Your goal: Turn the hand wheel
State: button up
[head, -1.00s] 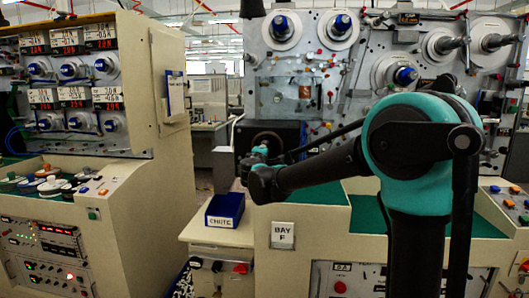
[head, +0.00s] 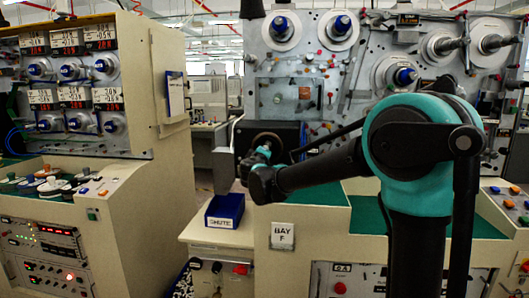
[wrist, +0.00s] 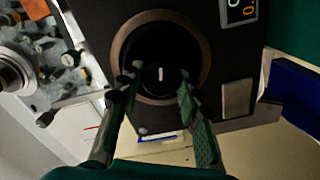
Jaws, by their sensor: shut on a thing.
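The hand wheel shows in the wrist view as a round black part (wrist: 160,60) with a short white mark, set inside a brownish ring on a dark panel. In the head view the wheel (head: 268,138) is on the front of a dark box, partly hidden by my gripper (head: 262,153). In the wrist view my gripper (wrist: 158,82) has one finger on each side of the wheel's dark middle, with the white mark between them. It is shut on the wheel. The exact contact points are too dark to see.
A blue bin (head: 225,209) stands on the cream ledge left of my arm. A lit display (wrist: 241,10) and a pale square plate (wrist: 238,98) are on the wheel's panel. A cream cabinet (head: 150,190) with spindles stands at the left.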

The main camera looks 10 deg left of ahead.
jog(key=o, duration=1.2)
jog(key=shift+c, duration=0.2)
jog(key=s, duration=1.2)
jog(key=shift+a, duration=0.15)
